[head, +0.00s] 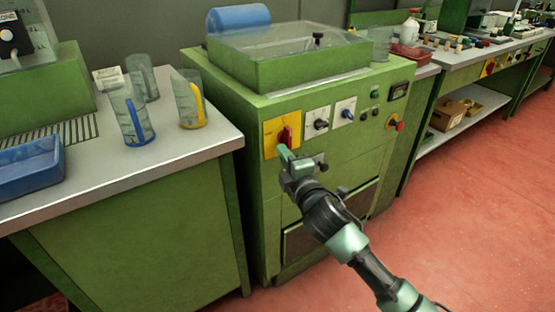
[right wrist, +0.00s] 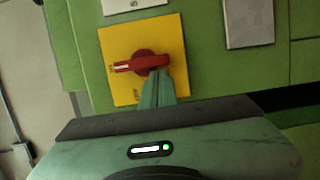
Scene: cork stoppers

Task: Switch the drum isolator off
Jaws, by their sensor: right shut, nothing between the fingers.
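The drum isolator is a red rotary handle (head: 285,135) on a square yellow plate (head: 270,139), on the front of a green machine. It stands roughly upright in the head view. In the right wrist view the red handle (right wrist: 132,64) lies across the yellow plate (right wrist: 173,35), its free end to the left. My right gripper (head: 282,148) is shut and empty, its fingertips just below the handle. In the right wrist view the fingertips (right wrist: 157,84) meet the handle's hub in the picture; I cannot tell whether they touch. My left gripper is out of view.
Right of the plate are two dials (head: 317,122) (head: 345,111), small buttons and a red knob on yellow (head: 394,122). Another dark knob (head: 321,162) sits close beside my gripper. A left bench holds clear jugs (head: 131,116) and a blue tray (head: 30,170).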

